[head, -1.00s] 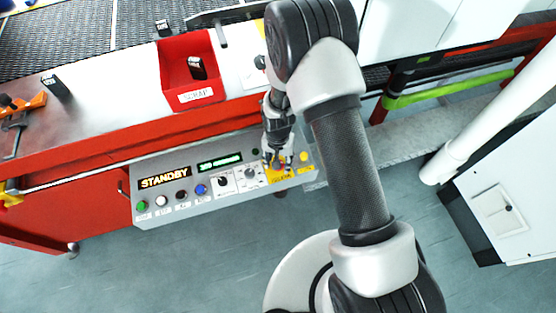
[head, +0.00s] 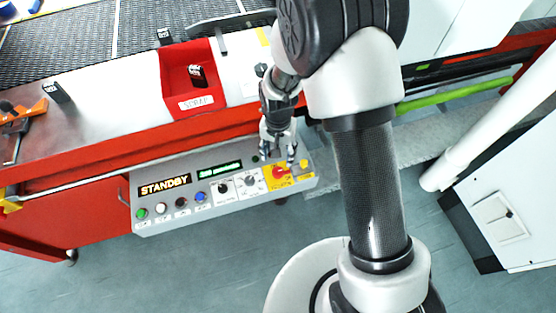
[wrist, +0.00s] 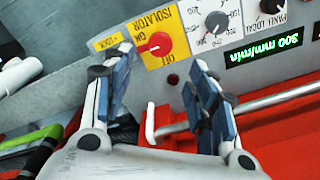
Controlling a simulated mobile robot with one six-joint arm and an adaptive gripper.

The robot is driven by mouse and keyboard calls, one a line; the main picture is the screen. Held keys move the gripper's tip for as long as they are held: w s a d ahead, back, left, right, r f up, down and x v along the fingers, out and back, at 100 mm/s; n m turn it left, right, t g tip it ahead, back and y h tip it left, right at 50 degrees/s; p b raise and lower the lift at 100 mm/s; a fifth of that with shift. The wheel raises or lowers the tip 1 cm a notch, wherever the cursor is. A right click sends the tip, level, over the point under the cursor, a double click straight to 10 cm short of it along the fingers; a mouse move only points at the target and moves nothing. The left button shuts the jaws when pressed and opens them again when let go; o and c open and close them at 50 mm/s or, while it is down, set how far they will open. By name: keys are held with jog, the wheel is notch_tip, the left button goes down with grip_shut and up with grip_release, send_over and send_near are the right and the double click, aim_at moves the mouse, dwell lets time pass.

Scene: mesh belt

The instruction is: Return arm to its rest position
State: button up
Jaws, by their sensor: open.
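My gripper (head: 278,153) is open and empty in the head view, just above the right end of the grey control panel (head: 225,213). In the wrist view its two fingers (wrist: 160,90) stand apart with nothing between them. The red isolator knob (wrist: 156,45) on its yellow plate shows beyond the fingertips, apart from them. The knob's pointer is turned toward one side, and labels ON and OFF are beside it. In the head view the red knob (head: 280,172) sits just below the gripper. The panel display (head: 165,187) reads STANDBY.
A red scrap bin (head: 190,100) holding a dark block (head: 197,75) stands on the bench behind the panel. The mesh belt (head: 90,40) runs along the back. A rail (wrist: 275,103) runs near the fingers. A white cabinet (head: 505,215) stands at the right.

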jog(key=shift+r, duration=0.95)
jog(key=s+d+r+n+t, duration=0.1)
jog(key=s+d+r, duration=0.25)
jog(key=r, duration=0.65)
jog(key=s+d+r+n+t, duration=0.1)
jog(key=s+d+r, duration=0.25)
jog(key=r, duration=0.65)
jog(key=s+d+r+n+t, duration=0.1)
jog(key=s+d+r, duration=0.1)
jog(key=s+r, duration=0.2)
jog(key=s+d+r+t, duration=0.1)
jog(key=s+d+r, duration=0.2)
jog(key=s, duration=0.6)
jog(key=shift+s+d+r+n+t, duration=0.3)
jog(key=shift+s+r+n, duration=0.1)
jog(key=shift+r, duration=0.25)
